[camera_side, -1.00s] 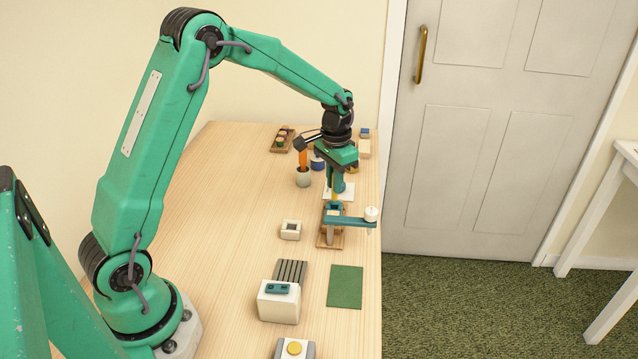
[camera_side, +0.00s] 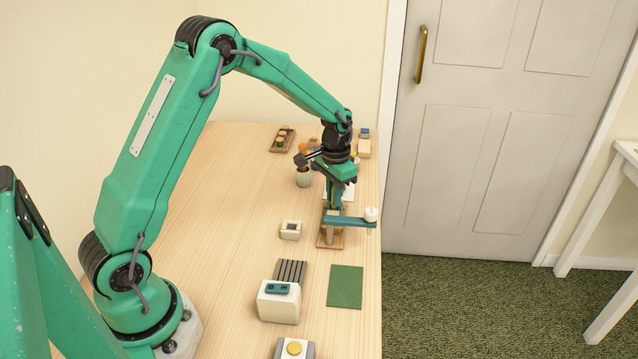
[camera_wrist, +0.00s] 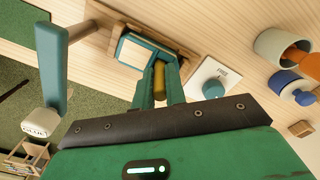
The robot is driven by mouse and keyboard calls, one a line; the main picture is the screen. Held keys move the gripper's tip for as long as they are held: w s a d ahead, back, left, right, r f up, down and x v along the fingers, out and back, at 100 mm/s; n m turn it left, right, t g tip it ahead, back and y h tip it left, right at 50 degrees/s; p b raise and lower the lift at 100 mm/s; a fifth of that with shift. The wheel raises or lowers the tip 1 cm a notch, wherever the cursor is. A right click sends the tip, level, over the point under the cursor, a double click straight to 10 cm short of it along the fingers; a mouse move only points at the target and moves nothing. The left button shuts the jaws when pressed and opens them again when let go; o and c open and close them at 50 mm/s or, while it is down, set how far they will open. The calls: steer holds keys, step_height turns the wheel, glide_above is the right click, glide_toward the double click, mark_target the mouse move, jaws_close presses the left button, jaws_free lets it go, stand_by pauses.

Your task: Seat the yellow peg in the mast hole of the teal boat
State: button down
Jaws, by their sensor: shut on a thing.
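My gripper (camera_side: 334,202) points straight down over the wooden board (camera_side: 329,241). In the wrist view my gripper (camera_wrist: 161,70) is shut on the yellow peg (camera_wrist: 159,80), which shows between its two fingers. A teal-edged piece with a pale top (camera_wrist: 136,52) lies on the board just past the fingertips; I take it for the teal boat. The peg's far end meets or overlaps the boat's edge in this view. The mast hole is hidden, so I cannot tell whether the peg is in it.
A teal bar (camera_side: 352,222) on a post reaches right from the board and carries a white glue container (camera_side: 371,214). A grey cup (camera_side: 303,178) with an orange item stands behind left.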

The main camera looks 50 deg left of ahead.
steer(key=shift+f, duration=0.1)
steer(key=c, duration=1.4)
jaws_free()
steer(key=shift+c, duration=0.2)
step_height(320, 180, up, 12)
steer(key=shift+r, duration=0.2)
steer(key=shift+r, duration=0.1)
